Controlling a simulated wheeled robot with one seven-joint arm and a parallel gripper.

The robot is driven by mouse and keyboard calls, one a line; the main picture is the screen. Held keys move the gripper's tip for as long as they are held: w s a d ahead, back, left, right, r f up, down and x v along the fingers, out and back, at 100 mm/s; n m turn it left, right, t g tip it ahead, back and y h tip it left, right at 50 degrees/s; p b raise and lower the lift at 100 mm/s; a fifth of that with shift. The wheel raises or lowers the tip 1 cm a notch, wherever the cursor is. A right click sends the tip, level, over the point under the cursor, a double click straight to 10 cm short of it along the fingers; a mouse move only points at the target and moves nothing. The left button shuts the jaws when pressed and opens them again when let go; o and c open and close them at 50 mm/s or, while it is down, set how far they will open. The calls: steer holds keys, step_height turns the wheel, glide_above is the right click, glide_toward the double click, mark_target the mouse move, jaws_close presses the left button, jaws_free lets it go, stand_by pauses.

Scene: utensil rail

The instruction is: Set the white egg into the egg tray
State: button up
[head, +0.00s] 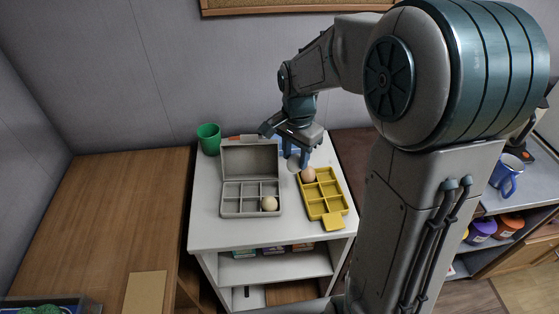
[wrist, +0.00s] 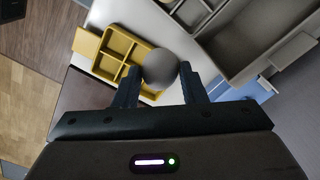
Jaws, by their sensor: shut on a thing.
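My gripper (head: 295,157) is shut on the white egg (head: 293,164) and holds it up near the back of the white table, between two compartment trays. In the wrist view the egg (wrist: 160,66) sits between both fingertips and looks grey in shadow. The yellow tray (head: 326,203) is to the right, with a brownish egg (head: 308,174) in its back left compartment; it also shows in the wrist view (wrist: 122,43). The grey tray (head: 232,211) with a raised lid (head: 250,160) is to the left, with a cream egg (head: 269,203) in its front right compartment.
A green cup (head: 209,138) stands at the table's back left. A blue thing (head: 283,141) lies behind my gripper, partly hidden. The raised grey lid stands close to the left of my gripper. The table's front strip (head: 250,235) is clear.

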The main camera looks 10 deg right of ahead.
steer(key=d+r+p, duration=0.2)
steer(key=d+r, duration=0.1)
steer(key=d, duration=0.2)
steer(key=d+f+b, duration=0.4)
steer(key=d+f, duration=0.1)
steer(key=f, duration=0.1)
steer(key=shift+s+d+f+b, duration=0.25)
steer(key=shift+s+d+b, duration=0.1)
steer(key=shift+s+d, duration=0.05)
steer(key=shift+f, duration=0.1)
steer(key=shift+f+b, duration=0.75)
steer(key=shift+f, duration=0.2)
steer(key=shift+f+b, duration=2.05)
steer(key=shift+f, duration=0.65)
stand_by(1.2)
steer(key=o, duration=0.7)
steer(key=shift+c, duration=0.2)
